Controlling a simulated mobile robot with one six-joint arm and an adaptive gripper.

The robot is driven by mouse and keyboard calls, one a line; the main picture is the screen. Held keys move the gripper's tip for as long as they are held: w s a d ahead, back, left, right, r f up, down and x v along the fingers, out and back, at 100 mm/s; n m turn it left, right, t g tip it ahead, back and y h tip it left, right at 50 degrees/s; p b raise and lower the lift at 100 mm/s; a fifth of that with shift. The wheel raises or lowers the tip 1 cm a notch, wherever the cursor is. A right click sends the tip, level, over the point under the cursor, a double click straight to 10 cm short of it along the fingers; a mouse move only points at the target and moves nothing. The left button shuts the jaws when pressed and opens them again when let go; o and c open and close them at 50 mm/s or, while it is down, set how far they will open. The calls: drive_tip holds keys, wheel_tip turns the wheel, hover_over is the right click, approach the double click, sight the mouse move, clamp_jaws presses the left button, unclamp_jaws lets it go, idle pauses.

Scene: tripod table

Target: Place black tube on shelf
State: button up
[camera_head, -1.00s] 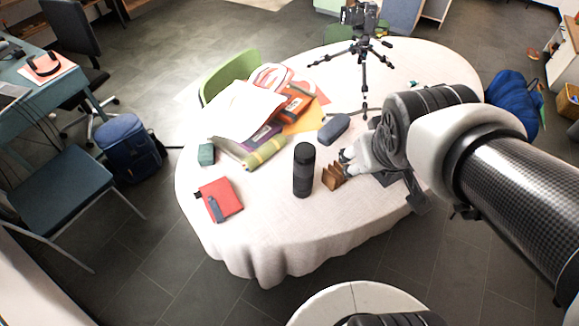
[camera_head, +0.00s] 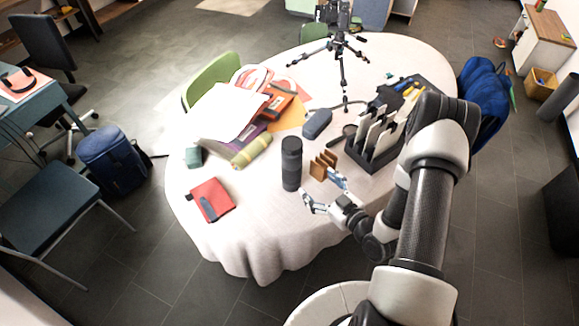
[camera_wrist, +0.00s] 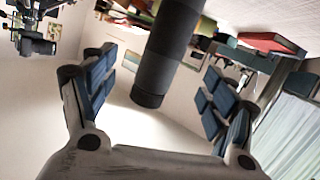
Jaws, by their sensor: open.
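The black tube (camera_head: 291,164) stands upright on the white table, left of a small brown slotted holder (camera_head: 322,166). In the wrist view the black tube (camera_wrist: 167,50) is ahead of my gripper, between the lines of its two fingers. My gripper (camera_head: 324,190) is open and empty in front of the table's near side, just right of and nearer than the tube. In the wrist view its two blue-padded fingers (camera_wrist: 158,85) are spread wide. I cannot clearly make out a shelf for the tube.
A black rack with upright plates (camera_head: 370,150) stands right of the tube. A tripod (camera_head: 341,65) stands at the back. Books and papers (camera_head: 228,112), a green-yellow roll (camera_head: 252,150) and a red notebook (camera_head: 212,199) lie left. The table's front left (camera_head: 250,235) is clear.

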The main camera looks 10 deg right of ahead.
sight(296, 169)
drive_tip(key=s+a+f+m+t, duration=0.1)
drive_tip(key=s+m+t, duration=0.2)
drive_tip(key=s, duration=0.2)
drive_tip(key=shift+h, duration=0.3)
drive_tip(key=b+x, duration=0.2)
drive_tip(key=x, duration=0.9)
drive_tip(key=shift+w+a, duration=0.1)
drive_tip(key=shift+w, duration=0.2)
drive_tip(key=b+x, duration=0.1)
drive_tip(key=x, duration=0.4)
drive_tip(key=shift+w+r+b, duration=0.1)
drive_tip(key=shift+w+b, duration=0.25)
drive_tip(key=shift+b, duration=0.05)
drive_tip(key=shift+c, duration=0.6)
drive_tip(key=c, duration=1.2)
drive_tip(key=shift+c, duration=1.1)
drive_tip(key=shift+r, duration=0.15)
